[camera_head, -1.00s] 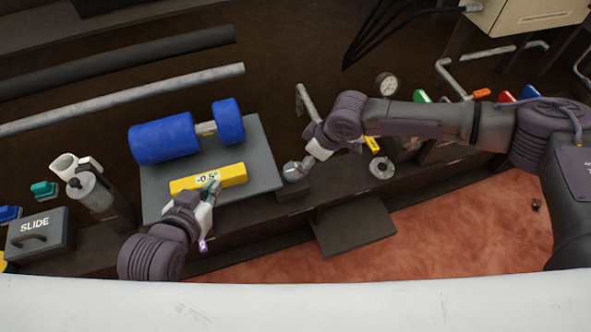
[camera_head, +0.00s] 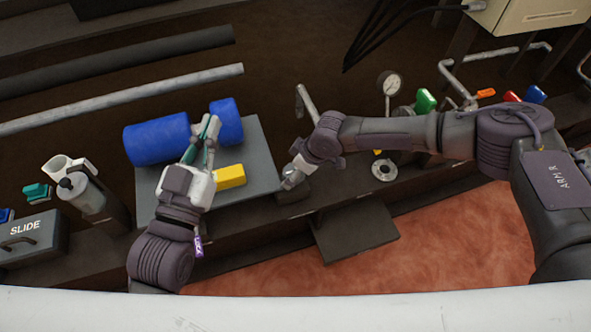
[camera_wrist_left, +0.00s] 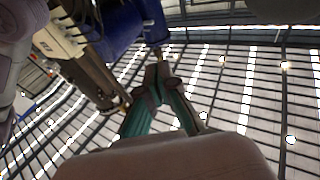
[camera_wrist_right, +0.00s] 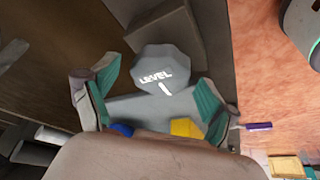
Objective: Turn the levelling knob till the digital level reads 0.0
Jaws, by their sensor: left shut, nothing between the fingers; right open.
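The levelling knob (camera_wrist_right: 163,72) is a grey faceted knob marked LEVEL with a white line. In the right wrist view it lies between the fingertips of my right gripper (camera_wrist_right: 152,85), which is open around it. In the head view the knob (camera_head: 290,174) is partly covered by that gripper. The yellow digital level (camera_head: 230,176) lies on the grey plate (camera_head: 262,150); my left gripper hides its display, so the reading cannot be seen. My left gripper (camera_head: 208,122) is shut and empty, above the plate between the blue cylinders.
A large blue cylinder (camera_head: 155,142) and a smaller blue one (camera_head: 227,120) sit on the plate. A gauge (camera_head: 390,84) and coloured handles stand to the right. A SLIDE box (camera_head: 32,238) and a grey bottle (camera_head: 85,192) stand to the left.

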